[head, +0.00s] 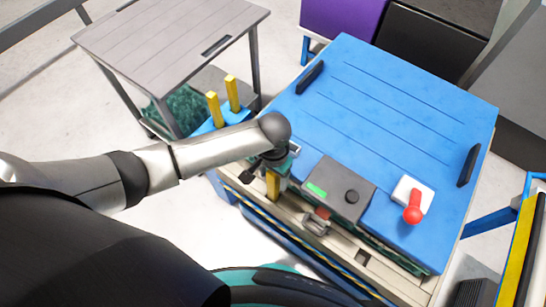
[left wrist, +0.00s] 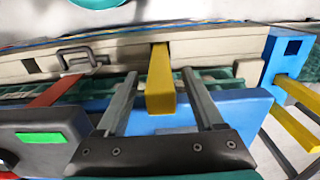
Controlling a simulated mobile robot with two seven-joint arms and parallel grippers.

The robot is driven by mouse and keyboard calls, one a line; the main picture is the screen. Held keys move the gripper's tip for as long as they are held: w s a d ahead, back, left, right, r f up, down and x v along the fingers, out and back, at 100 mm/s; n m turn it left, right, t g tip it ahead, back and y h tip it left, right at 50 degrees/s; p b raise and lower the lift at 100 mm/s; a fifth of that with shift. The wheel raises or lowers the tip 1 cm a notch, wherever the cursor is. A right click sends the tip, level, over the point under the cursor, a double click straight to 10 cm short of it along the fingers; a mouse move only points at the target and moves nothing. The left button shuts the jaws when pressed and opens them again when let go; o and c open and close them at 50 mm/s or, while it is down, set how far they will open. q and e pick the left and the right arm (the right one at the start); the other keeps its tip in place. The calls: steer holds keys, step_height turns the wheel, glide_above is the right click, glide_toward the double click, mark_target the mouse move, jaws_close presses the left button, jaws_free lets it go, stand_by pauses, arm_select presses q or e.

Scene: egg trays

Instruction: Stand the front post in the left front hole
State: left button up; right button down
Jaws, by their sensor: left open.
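A yellow post (head: 272,186) stands at the left part of the beige front rail (head: 290,212). In the left wrist view the post (left wrist: 160,85) rises from the rail (left wrist: 215,52), its foot at the rail's top; how deep it sits cannot be told. My left gripper (head: 270,165) is over the post. In the left wrist view its two fingers (left wrist: 160,98) are open, one on each side of the post, with gaps. A dark square hole (head: 362,257) shows empty further right in the rail. My right gripper is not in view.
Two more yellow posts (head: 213,108) (head: 232,92) stand in blue holders at the left. A grey box (head: 335,182) and a red-knobbed lever (head: 413,213) sit right of the gripper on the blue tabletop (head: 400,105). A grey table (head: 170,35) stands behind left.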

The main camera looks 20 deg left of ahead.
arm_select(q)
step_height(320, 180, up, 13)
steer(key=p, duration=0.3)
steer(key=shift+f+p, duration=0.2)
steer(key=shift+p, duration=0.1)
